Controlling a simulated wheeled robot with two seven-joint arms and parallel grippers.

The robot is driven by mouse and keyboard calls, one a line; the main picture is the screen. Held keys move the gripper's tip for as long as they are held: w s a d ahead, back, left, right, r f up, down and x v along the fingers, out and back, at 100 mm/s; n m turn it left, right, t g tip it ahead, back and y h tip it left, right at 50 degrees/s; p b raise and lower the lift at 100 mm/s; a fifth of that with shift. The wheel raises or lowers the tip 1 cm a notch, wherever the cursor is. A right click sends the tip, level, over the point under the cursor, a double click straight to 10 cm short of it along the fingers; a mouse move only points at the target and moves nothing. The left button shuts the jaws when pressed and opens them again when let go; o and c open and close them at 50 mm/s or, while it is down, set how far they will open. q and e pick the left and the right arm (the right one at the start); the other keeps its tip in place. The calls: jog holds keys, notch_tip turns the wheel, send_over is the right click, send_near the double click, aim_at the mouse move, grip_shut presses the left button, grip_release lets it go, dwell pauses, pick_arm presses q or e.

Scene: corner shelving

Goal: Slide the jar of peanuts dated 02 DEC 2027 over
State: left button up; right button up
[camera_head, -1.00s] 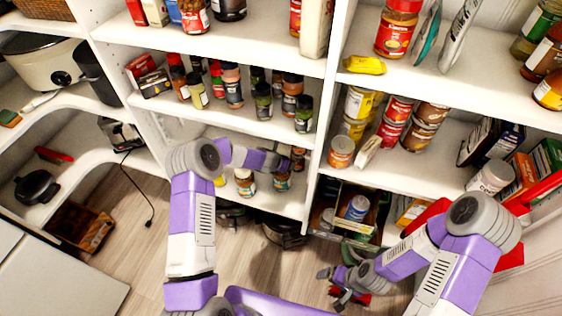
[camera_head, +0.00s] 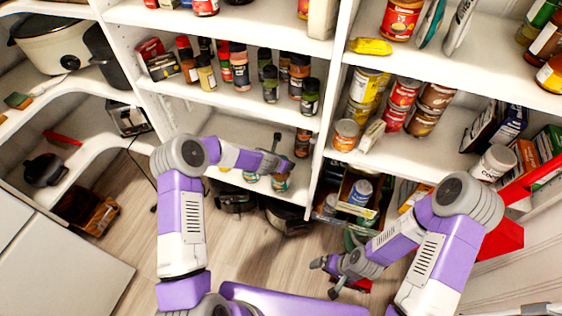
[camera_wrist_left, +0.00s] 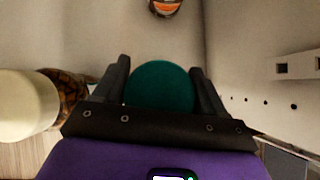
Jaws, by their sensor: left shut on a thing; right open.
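My left gripper (camera_head: 277,158) is on the low shelf in the middle bay. In the left wrist view its two dark fingers (camera_wrist_left: 160,90) are shut on either side of a jar with a dark green lid (camera_wrist_left: 160,86). In the head view this seems to be the jar (camera_head: 281,182) just below the gripper. Its label and date cannot be read. My right gripper (camera_head: 327,278) is open and empty, low in front of the right bay.
A jar with a cream lid (camera_wrist_left: 28,105) stands close left of the held jar. Another jar (camera_wrist_left: 166,7) stands farther back. The bay's side wall (camera_wrist_left: 260,60) is on the right. Dark pots (camera_head: 283,215) are below. The shelf left of the jars has free room.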

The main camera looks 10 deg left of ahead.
pick_arm(q)
jog(key=o, duration=1.6)
jog(key=shift+c, duration=0.2)
jog(key=p+v, duration=0.1)
jog(key=v, duration=0.6)
jog(key=shift+s+r, duration=0.1)
jog(key=shift+r, duration=0.15)
